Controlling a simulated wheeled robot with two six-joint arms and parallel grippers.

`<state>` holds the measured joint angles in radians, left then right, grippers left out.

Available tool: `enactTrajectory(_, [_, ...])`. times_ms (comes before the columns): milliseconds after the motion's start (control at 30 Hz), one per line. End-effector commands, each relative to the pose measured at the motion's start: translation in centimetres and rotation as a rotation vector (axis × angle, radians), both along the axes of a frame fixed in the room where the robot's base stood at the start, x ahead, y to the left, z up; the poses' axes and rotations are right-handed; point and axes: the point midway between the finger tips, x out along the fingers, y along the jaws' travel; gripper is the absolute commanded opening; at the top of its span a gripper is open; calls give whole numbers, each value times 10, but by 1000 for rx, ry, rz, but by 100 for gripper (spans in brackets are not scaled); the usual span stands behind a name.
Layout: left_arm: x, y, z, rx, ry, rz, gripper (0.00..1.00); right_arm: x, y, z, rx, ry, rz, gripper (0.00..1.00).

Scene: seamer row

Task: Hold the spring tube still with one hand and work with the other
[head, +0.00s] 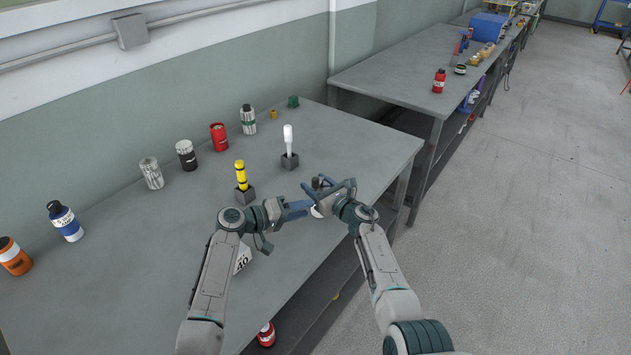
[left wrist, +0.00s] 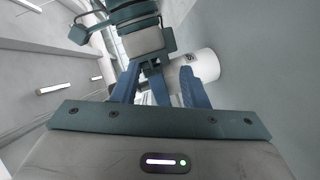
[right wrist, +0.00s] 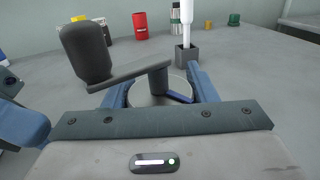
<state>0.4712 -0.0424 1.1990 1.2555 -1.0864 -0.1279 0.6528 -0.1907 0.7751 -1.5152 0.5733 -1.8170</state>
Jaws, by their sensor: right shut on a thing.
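The spring tube, a white cylinder (head: 316,212) with dark print, is held between my two hands above the table's front edge. In the left wrist view it is a white tube (left wrist: 205,66) lying across beyond the fingers. In the right wrist view its round end (right wrist: 150,92) carries a dark crank (right wrist: 130,76) with a thick knob (right wrist: 85,52). My right gripper (head: 325,192) is shut on the tube around this end. My left gripper (head: 300,210) has its fingers apart at the tube; whether they touch it I cannot tell.
A yellow piece (head: 240,175) and a white-topped piece (head: 288,137) stand in dark blocks. Several cans and bottles, including a red can (head: 218,137), line the wall side. A white box (head: 242,259) is partly behind my left arm. The left foreground table (head: 120,290) is clear.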

Motion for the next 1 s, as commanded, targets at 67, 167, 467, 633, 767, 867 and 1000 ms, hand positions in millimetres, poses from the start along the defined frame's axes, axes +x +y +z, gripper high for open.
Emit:
enactTrajectory(67, [-7, -1, 4, 74, -165, 33, 40, 0, 0, -1, -1, 1, 0, 25])
enactTrajectory(167, [-14, 2, 12, 188, -374, 81, 40, 0, 0, -1, -1, 1, 0, 25])
enactTrajectory(467, [-38, 19, 44, 541, -866, 227, 40, 0, 0, -1, -1, 1, 0, 25])
enactTrajectory(633, [-46, 27, 56, 660, -991, 271, 40, 0, 0, -1, -1, 1, 0, 25])
enactTrajectory(767, [-43, 26, 59, 690, -1021, 282, 40, 0, 0, -1, -1, 1, 0, 25])
enactTrajectory(867, [-34, 20, 59, 692, -1024, 283, 40, 0, 0, 0, -1, 1, 0, 25])
enactTrajectory(1000, [-12, 4, 60, 691, -1023, 282, 40, 0, 0, 0, 0, 0, 0, 25])
